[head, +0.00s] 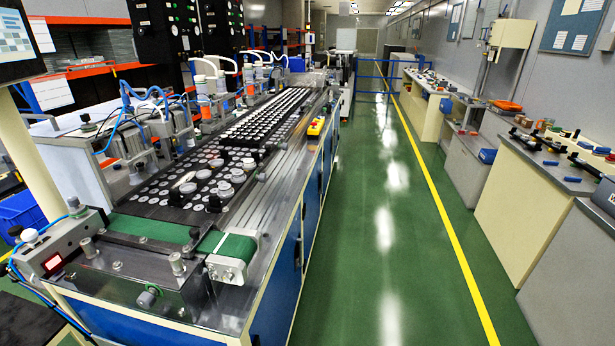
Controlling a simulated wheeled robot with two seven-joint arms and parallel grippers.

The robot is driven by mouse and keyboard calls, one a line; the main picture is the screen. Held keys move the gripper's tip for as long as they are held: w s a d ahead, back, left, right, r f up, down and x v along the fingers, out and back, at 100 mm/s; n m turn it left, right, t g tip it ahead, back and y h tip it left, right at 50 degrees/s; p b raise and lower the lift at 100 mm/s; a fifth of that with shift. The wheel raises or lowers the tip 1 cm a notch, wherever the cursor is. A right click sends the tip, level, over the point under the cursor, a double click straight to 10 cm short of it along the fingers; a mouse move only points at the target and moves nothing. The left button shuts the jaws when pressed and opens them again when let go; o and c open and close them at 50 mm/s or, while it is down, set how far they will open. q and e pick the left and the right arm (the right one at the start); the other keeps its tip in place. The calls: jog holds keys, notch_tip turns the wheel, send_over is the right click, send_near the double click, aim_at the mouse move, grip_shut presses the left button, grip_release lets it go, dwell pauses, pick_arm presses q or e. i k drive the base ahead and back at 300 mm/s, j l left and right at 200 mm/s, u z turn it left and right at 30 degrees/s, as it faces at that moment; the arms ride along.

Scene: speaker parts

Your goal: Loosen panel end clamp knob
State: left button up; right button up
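A machine bench with a conveyor runs away from me on the left, its metal end panel (205,305) nearest to me. I cannot tell which of these is the end clamp knob, or how tight any is. Neither of my grippers shows in the head view.
A green belt (150,228) and black trays of round speaker parts (215,172) lie on the bench. A yellow box with a red button (315,127) sits on its right edge. The green floor aisle (385,235) is clear. Workbenches (530,185) line the right wall.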

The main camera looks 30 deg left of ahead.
aim_at(263, 178)
jog(key=i+l+u, duration=0.1)
jog(key=i+l, duration=0.15)
jog(key=i, duration=0.25)
jog(key=i+l, duration=0.25)
jog(key=i, duration=0.25)
jog(key=i+l+u, duration=0.15)
jog(key=i, duration=0.35)
jog(key=i+u, duration=0.7)
jog(key=u, duration=0.2)
jog(key=i+l+u, duration=0.25)
jog(key=u, duration=0.25)
jog(key=i+l+u, duration=0.3)
jog(key=u, duration=0.15)
jog(key=i+l+u, duration=0.2)
jog(key=l+u, duration=0.25)
jog(key=i+l+u, duration=0.1)
jog(key=l+u, duration=0.8)
jog(key=i+l, duration=0.05)
